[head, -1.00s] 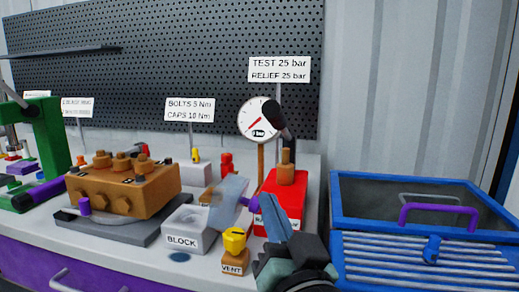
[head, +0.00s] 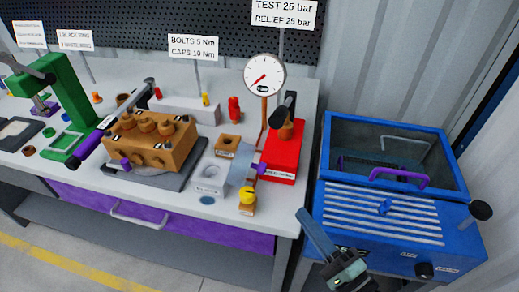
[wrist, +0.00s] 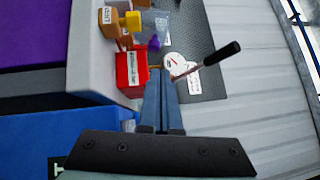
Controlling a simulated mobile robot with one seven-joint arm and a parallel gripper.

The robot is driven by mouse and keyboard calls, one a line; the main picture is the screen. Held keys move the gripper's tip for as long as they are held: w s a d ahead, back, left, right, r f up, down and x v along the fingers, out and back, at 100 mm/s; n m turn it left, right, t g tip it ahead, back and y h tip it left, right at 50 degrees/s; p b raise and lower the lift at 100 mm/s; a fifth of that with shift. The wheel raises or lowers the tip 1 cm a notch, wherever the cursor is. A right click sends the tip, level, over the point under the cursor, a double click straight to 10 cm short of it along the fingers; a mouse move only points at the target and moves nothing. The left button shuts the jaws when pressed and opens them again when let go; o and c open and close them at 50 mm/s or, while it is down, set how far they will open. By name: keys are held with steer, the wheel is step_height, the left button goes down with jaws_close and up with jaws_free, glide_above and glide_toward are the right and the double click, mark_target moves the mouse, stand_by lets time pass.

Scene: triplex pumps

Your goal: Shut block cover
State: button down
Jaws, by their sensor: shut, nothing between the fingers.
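The white box labelled BLOCK (head: 207,180) stands at the front of the bench, its top uncovered. Its clear cover (head: 241,163) stands up, tilted, at the right side of the box. A purple knob (head: 262,169) sits on the cover, close to the red pump unit; it also shows in the wrist view (wrist: 154,42). My gripper (head: 303,213) is shut and empty, in front of the blue bin, right of the cover and apart from it. The shut fingers (wrist: 161,72) also show in the wrist view.
The yellow-topped vent valve (head: 247,197) stands in front of the cover. The red pump unit (head: 285,155) and gauge (head: 264,75) are behind and right. The blue bin (head: 395,200) with a purple handle stands right of the bench. The brown pump block (head: 150,143) is left.

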mark_target(248, 167)
steer(key=s+a+r+p+x, duration=0.1)
steer(key=a+p+x, duration=0.1)
steer(key=x, duration=1)
steer(key=shift+s+r+m+p, duration=0.15)
steer(key=shift+s+m+p, duration=0.1)
steer(key=shift+m+p, duration=0.2)
steer(key=shift+a, duration=0.1)
steer(key=shift+w+r, duration=0.1)
